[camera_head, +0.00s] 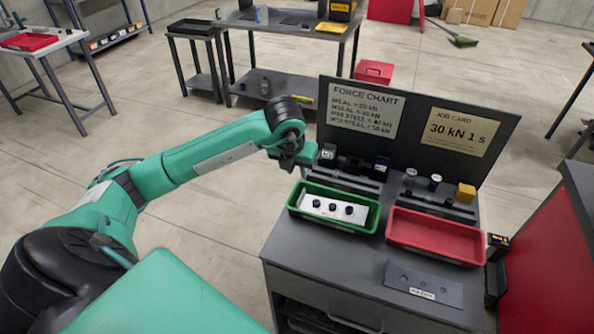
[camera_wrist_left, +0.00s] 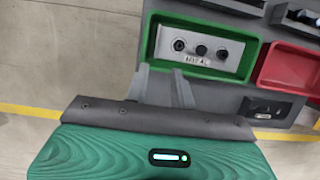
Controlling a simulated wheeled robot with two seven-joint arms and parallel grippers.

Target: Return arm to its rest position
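My left arm (camera_head: 210,160) reaches in from the left over the floor, and its gripper (camera_head: 297,163) hangs in the air just left of the grey workbench, near the green tray (camera_head: 333,222). In the left wrist view the gripper's two fingers (camera_wrist_left: 162,88) stand apart with nothing between them, so it is open and empty. The green tray holds a silver plate (camera_head: 322,208) with three dark round parts in it; both also show in the wrist view. My right gripper does not show.
A red tray (camera_head: 437,238) and a dark plate (camera_head: 422,283) with holes lie on the bench (camera_head: 345,276). A dark board (camera_head: 412,124) with two charts stands behind. Small parts sit along the back. A red cabinet (camera_head: 548,262) is right. Open floor (camera_head: 215,204) lies left of the bench.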

